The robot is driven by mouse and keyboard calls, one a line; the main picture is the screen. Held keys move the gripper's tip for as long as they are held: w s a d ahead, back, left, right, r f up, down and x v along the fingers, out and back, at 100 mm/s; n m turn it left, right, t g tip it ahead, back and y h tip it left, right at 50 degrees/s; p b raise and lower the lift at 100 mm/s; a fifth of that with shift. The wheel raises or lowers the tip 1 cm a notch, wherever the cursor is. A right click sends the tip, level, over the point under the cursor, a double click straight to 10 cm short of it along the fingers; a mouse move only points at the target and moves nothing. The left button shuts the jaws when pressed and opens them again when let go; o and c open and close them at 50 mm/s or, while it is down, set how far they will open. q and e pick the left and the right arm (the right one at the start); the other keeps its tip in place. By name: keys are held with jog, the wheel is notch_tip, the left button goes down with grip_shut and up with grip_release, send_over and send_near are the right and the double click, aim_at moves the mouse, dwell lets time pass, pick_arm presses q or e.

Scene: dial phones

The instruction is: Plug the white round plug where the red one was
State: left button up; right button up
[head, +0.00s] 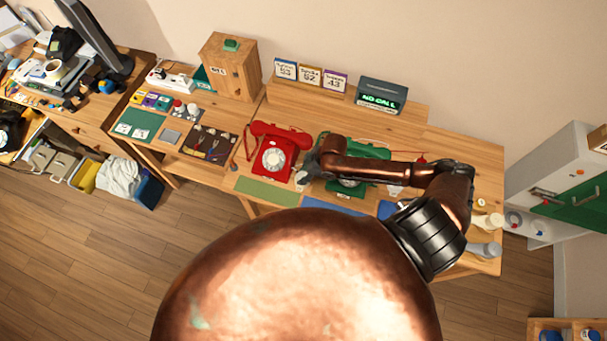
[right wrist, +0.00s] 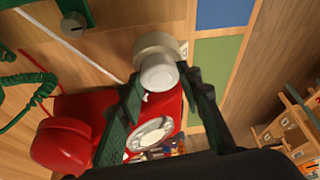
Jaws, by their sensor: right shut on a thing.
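My right gripper (head: 306,174) reaches over the desk between the red dial phone (head: 275,150) and the green dial phone (head: 370,153). In the right wrist view, my right gripper (right wrist: 160,84) is shut on a pale round plug-like piece (right wrist: 158,72), with one finger on each side of it. The red phone (right wrist: 88,105) shows behind the fingers there. A small red piece (head: 421,160) lies right of the green phone; I cannot tell whether it is a plug. The socket is not clear in either view. My left gripper is not in view.
A wooden box (head: 231,66), several number cards and a dark display (head: 380,96) stand at the back. A white power strip (head: 170,81) lies at the left. A green mat (head: 266,191) lies before the red phone.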

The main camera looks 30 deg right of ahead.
jog(key=o, duration=1.1)
jog(key=shift+r, duration=0.1)
jog(key=v, duration=1.2)
jog(key=shift+s, duration=0.1)
